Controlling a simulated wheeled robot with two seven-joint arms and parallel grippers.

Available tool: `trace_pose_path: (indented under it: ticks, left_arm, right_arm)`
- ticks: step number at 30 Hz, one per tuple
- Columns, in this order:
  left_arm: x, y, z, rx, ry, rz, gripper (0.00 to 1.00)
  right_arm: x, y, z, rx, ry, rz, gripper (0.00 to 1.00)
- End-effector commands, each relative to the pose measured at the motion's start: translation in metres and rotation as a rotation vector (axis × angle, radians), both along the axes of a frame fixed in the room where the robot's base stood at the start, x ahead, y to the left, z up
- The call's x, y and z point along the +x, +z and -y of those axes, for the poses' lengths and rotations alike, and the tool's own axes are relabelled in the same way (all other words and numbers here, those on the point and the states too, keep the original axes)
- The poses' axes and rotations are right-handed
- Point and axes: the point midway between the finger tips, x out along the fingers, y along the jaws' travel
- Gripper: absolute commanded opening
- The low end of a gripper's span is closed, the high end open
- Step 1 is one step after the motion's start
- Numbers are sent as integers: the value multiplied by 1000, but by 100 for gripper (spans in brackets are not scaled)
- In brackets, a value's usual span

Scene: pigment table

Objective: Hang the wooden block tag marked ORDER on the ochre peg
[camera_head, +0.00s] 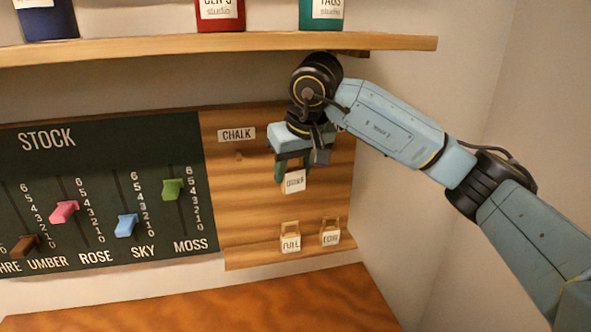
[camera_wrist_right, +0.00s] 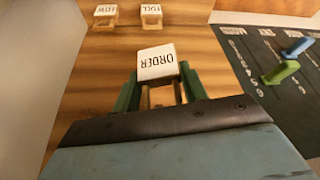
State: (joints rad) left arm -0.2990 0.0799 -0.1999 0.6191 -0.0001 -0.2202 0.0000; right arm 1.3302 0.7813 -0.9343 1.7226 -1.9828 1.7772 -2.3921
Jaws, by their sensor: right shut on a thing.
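The ORDER tag (camera_wrist_right: 157,62) is a small block with a white face and a pale wooden loop. My right gripper (camera_wrist_right: 160,85) is shut on it by the loop, with one green finger on each side. In the head view the tag (camera_head: 293,182) is in front of the wooden peg panel, below my right gripper (camera_head: 292,170); its lettering is blurred there. I cannot tell whether it touches the panel. No peg marked ochre shows; the right gripper and wrist cover part of the panel. My left gripper is not in view.
A FULL tag (camera_head: 290,240) and a LOW tag (camera_head: 330,235) hang low on the panel. A CHALK label (camera_head: 237,134) has a small peg (camera_head: 239,156) below it. The STOCK board (camera_head: 110,190) with coloured sliders is left. A shelf (camera_head: 200,45) with jars overhangs; the tabletop (camera_head: 230,305) is clear.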

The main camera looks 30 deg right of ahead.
Motion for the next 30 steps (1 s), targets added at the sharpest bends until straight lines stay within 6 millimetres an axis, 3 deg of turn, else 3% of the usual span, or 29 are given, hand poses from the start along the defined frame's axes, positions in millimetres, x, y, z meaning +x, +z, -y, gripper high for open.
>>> trace_pose_path:
  ticks: [30]
  left_arm:
    - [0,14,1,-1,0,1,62]
  right_arm:
    - [57,-8,15,0,1,0,18]
